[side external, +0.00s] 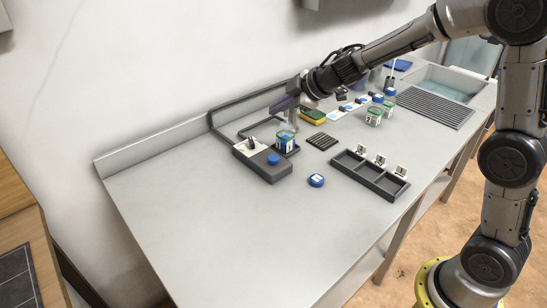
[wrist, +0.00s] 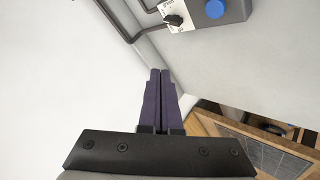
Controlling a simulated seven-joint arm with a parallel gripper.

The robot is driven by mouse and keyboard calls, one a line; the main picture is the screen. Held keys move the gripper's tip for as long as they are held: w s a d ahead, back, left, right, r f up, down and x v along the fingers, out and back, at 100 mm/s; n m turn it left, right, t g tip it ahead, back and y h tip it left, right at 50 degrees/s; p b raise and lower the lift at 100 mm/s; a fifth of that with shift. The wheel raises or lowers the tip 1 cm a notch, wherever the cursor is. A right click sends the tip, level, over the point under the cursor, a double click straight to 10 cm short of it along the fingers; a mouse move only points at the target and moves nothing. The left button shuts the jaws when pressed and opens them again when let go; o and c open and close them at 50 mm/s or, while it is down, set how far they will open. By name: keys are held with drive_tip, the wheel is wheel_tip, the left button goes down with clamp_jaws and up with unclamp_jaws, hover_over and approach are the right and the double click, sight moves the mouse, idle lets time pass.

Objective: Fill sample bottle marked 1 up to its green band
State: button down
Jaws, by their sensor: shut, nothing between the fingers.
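My gripper (side external: 283,105) is shut and empty, its purple fingers in the air above the back of the dark control box (side external: 262,167). The closed fingers also show in the wrist view (wrist: 160,72). The box has a black knob (wrist: 173,19) on a white panel and a round blue button (wrist: 215,8). An uncapped-looking bottle (side external: 286,139) with a blue and white label stands beside the box, below my gripper. Its number and liquid level are too small to read. A second clear bottle (side external: 374,116) with green on it stands further right. A blue cap (side external: 316,180) lies on the counter.
A dark three-compartment tray (side external: 368,178) with small white tags stands front right. A ridged dark pad (side external: 322,141) and a yellow-green sponge (side external: 313,116) lie behind it. Blue-capped bottles (side external: 389,92) stand near the sink (side external: 438,88). The counter's left front (side external: 200,220) is clear.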

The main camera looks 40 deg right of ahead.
sight(272, 156)
drive_tip(key=shift+w+d+f+g, duration=0.15)
drive_tip(key=shift+f+g, duration=0.05)
drive_tip(key=shift+f, duration=0.75)
drive_tip(key=shift+w+d+f+g, duration=0.1)
drive_tip(key=shift+f+g, duration=0.1)
drive_tip(key=shift+f, duration=0.7)
drive_tip(key=shift+f, duration=0.15)
drive_tip(key=shift+f, duration=4.25)
drive_tip(key=shift+f, duration=0.15)
drive_tip(key=shift+f, duration=0.25)
drive_tip(key=shift+f, duration=0.65)
idle(0.7)
